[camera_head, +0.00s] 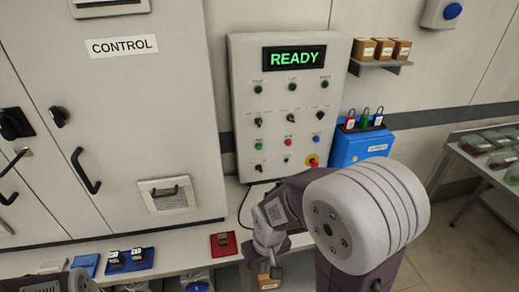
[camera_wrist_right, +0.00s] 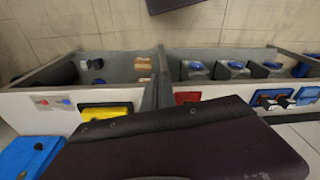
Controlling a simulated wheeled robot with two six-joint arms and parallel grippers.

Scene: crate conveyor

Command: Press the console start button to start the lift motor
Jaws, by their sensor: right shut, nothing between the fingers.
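The console (camera_head: 240,130) is an upright grey panel on the wall in the head view. Its screen (camera_head: 295,59) reads READY in green. A green button (camera_head: 258,147) sits at the left of a lower row, with a red button (camera_head: 290,145) and a blue button (camera_head: 317,140) to its right. The small labels are too blurred to read, so I cannot tell which is start. My right gripper (camera_head: 270,262) is shut and empty, below the console and apart from it, pointing down. My left gripper is not in view; only part of my left arm shows at the lower left.
A red and yellow knob (camera_head: 312,161) sits low on the console. A blue padlock box (camera_head: 361,146) stands to its right, below a shelf (camera_head: 380,66) with small cartons. A CONTROL cabinet (camera_head: 125,130) stands left. Trays, including a red one (camera_head: 223,244), lie on the bench below.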

